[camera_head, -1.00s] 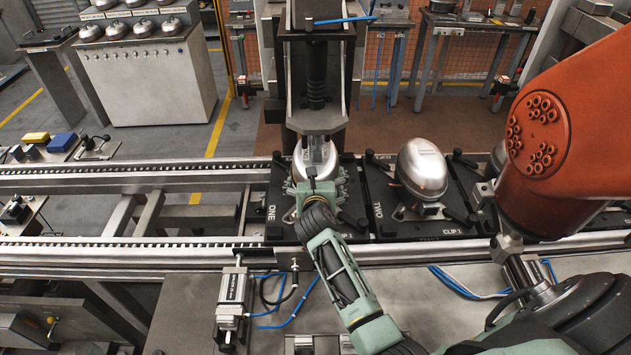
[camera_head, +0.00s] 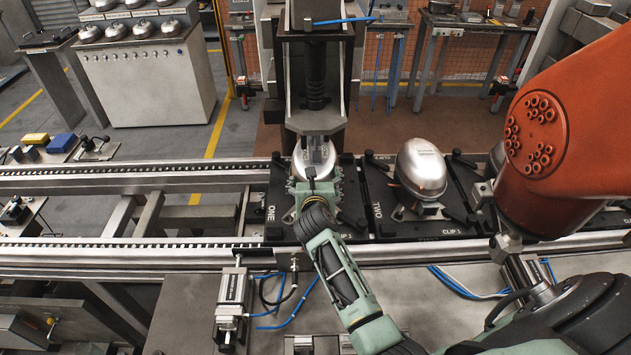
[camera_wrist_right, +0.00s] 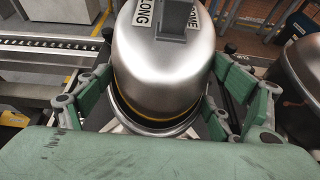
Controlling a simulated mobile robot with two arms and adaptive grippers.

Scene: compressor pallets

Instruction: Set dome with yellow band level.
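The dome with the yellow band (camera_wrist_right: 165,60) is a silver metal shell. The yellow band runs round its lower part, just above the rim, and looks slightly slanted in the wrist view. In the head view the dome (camera_head: 314,160) sits on plate ONE, under a press head. My right gripper (camera_head: 316,186) reaches it from the front. The far side of the dome is hidden. My left gripper is not in view.
Another silver dome (camera_head: 421,170) stands on plate TWO (camera_head: 388,228), just right of the gripper. The press (camera_head: 317,115) is close above and behind the dome. A large orange robot arm (camera_head: 560,140) fills the right. The conveyor rail (camera_head: 130,178) is free at left.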

